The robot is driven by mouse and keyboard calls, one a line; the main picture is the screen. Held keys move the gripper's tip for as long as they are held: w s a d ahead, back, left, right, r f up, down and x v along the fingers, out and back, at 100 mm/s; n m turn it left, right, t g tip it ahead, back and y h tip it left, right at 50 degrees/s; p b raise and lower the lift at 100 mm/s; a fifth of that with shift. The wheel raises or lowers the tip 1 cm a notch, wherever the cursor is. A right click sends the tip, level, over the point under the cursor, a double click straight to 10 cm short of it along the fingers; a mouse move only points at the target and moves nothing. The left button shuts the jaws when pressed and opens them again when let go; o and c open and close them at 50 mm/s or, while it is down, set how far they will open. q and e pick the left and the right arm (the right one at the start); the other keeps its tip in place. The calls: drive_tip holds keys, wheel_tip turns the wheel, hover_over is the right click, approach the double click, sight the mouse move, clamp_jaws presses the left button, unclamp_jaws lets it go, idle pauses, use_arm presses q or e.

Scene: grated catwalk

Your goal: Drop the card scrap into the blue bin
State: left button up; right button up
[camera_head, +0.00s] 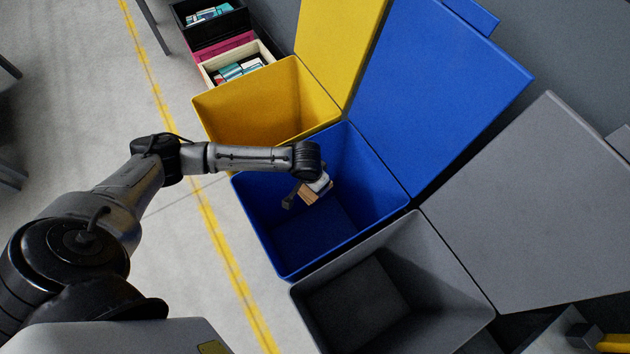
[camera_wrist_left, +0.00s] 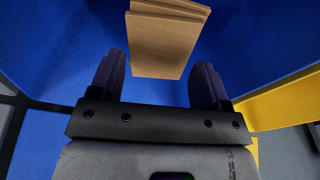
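The card scrap (camera_head: 311,194) is a small brown folded block inside the mouth of the blue bin (camera_head: 283,225), above its floor. My left gripper (camera_head: 305,199) reaches over the near rim and points down into this bin. In the left wrist view, my left gripper (camera_wrist_left: 158,82) has its two dark fingers spread wide. The card scrap (camera_wrist_left: 165,42) shows there between and beyond the fingertips, with narrow gaps at both sides, so it appears free of them. The blue bin's lid (camera_head: 435,95) stands open behind it. My right gripper is not in view.
A yellow bin (camera_head: 262,105) stands at the far side of the blue bin, and a grey bin (camera_head: 385,285) at the near side, both open. Boxes with small packets (camera_head: 238,68) are at the top left. A yellow line (camera_head: 215,240) runs along the floor.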

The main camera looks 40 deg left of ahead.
use_arm(q)
drive_tip(key=o, duration=0.4)
drive_tip(key=shift+c, duration=0.2)
wheel_tip(320, 180, up, 14)
drive_tip(key=s+p, duration=0.2)
drive_tip(key=p, duration=0.2)
drive_tip(key=shift+f+p, duration=0.15)
drive_tip(key=shift+p, duration=0.15)
